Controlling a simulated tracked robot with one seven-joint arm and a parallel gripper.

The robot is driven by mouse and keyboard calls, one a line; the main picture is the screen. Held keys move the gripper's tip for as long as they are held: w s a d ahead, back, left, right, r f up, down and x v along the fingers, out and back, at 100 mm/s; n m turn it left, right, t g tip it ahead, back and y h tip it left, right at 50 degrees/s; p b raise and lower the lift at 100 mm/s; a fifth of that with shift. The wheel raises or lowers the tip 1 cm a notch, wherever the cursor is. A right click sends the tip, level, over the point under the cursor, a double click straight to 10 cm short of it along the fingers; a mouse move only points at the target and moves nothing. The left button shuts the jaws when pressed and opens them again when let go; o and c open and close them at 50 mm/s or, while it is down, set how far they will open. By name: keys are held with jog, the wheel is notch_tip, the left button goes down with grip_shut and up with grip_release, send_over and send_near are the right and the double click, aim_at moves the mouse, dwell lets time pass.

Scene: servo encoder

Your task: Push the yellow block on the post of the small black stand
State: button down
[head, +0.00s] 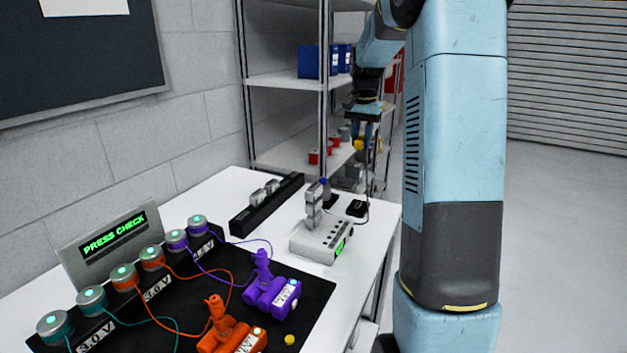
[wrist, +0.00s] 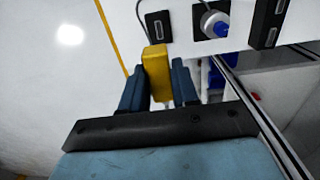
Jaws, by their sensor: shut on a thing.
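My gripper (head: 364,137) is shut on a yellow block (head: 359,145), held above and beyond the white table's far right corner. In the wrist view the yellow block (wrist: 156,75) sits between both fingers (wrist: 158,86). A thin cable runs beside it. A small black stand (head: 330,200) seems to be at the table's far end, with a blue-tipped post (head: 324,183).
A small black box (head: 356,208) with the cable lies by the table's right edge. A white meter box (head: 322,240) with a grey upright part stands nearby. A long black rack (head: 266,204) lies behind. A metal shelf (head: 288,80) stands beyond the table.

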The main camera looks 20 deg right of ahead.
jog(key=shift+w+d, duration=0.25)
jog(key=shift+d, duration=0.25)
jog(key=shift+f, duration=0.15)
send_near(358, 204)
jog(key=shift+f, duration=2.55)
jog(key=shift+f, duration=0.7)
dwell(1.0)
jog(key=c, duration=0.8)
grip_release()
